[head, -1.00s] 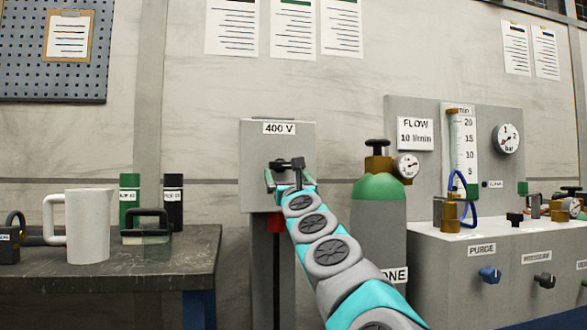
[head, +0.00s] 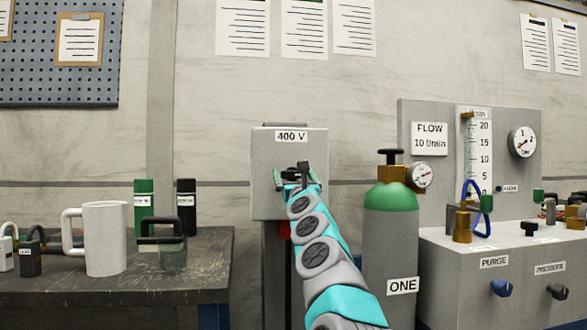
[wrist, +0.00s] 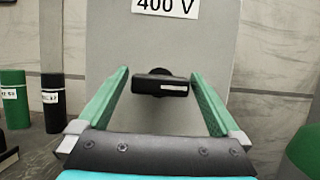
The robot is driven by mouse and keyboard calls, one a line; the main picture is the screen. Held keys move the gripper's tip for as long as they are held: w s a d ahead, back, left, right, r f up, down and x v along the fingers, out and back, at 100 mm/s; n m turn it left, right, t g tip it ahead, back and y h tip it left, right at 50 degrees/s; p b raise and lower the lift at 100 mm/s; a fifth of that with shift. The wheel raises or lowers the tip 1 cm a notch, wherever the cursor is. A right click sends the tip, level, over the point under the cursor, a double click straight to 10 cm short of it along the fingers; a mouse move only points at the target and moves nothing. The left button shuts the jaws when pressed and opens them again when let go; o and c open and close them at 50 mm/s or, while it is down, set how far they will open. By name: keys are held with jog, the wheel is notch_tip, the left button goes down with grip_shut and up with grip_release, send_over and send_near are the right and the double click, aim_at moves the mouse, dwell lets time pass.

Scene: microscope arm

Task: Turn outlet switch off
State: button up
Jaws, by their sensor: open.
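In the head view my gripper (head: 298,178) is in front of the box, and my arm hides much of the switch. I cannot tell whether the fingertips touch the box.
A green-topped gas cylinder (head: 390,235) marked "ONE" stands just right of my arm. A bench (head: 190,275) at left holds a white mug (head: 105,238), padlocks and bottles. A flow panel (head: 430,175) with a gauge and knobs is at right.

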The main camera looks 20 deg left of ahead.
jog(key=shift+w+a, duration=0.15)
jog(key=shift+w, duration=0.1)
jog(key=c, duration=1.2)
